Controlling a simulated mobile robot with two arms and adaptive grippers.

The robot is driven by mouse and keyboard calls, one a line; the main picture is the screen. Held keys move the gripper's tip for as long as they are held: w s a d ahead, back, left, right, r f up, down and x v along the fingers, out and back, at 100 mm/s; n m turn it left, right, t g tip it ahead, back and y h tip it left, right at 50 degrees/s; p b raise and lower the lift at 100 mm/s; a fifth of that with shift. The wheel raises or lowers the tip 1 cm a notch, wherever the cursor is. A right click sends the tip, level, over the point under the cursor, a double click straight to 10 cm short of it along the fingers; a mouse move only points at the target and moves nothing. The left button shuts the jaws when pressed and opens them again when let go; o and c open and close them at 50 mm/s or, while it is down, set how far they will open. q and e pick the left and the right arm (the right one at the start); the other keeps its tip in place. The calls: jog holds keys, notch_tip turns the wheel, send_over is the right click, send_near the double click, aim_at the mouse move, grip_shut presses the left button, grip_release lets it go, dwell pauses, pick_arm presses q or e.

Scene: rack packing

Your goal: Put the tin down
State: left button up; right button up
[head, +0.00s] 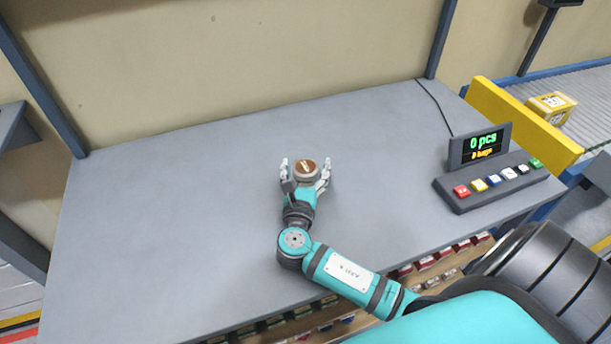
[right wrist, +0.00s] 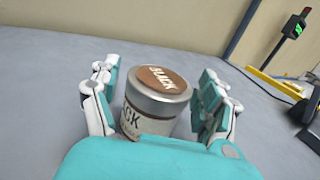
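The tin (head: 306,169) is a short silver can with a brown lid. It is upright over the grey table, left of the control panel. In the right wrist view the tin (right wrist: 154,100) shows "BLACK" on its lid, and its base is partly hidden by my gripper. My right gripper (head: 306,168) has its fingers on both sides of the tin. In the head view they are spread wider than the tin, with small gaps. The fingers also show in the right wrist view (right wrist: 155,95). The tin appears to stand on the table. My left gripper is not in view.
The grey table (head: 170,200) is clear around the tin. A control panel (head: 495,180) with coloured buttons and a display reading 0 pcs stands at the right. Beyond it are a yellow guard (head: 520,120) and a conveyor with a yellow box (head: 551,106). Racks of small items sit below the front edge.

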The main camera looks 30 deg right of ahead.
aim_at(306, 166)
jog(key=c, duration=1.1)
jog(key=shift+c, duration=0.2)
jog(key=shift+r, duration=0.1)
jog(key=shift+r, duration=0.55)
notch_tip(306, 166, up, 2)
jog(key=shift+r, duration=0.25)
jog(key=s+a+r+n+t+y, duration=0.2)
jog(key=s+a+n+t+y, duration=0.2)
jog(key=s+a+n+y, duration=0.4)
jog(key=s+a+y, duration=0.3)
jog(key=s+a, duration=0.2)
jog(key=s, duration=0.1)
jog(key=shift+s+a+r+y, duration=0.2)
jog(key=shift+s+r+y, duration=0.1)
jog(key=shift+s+r, duration=0.1)
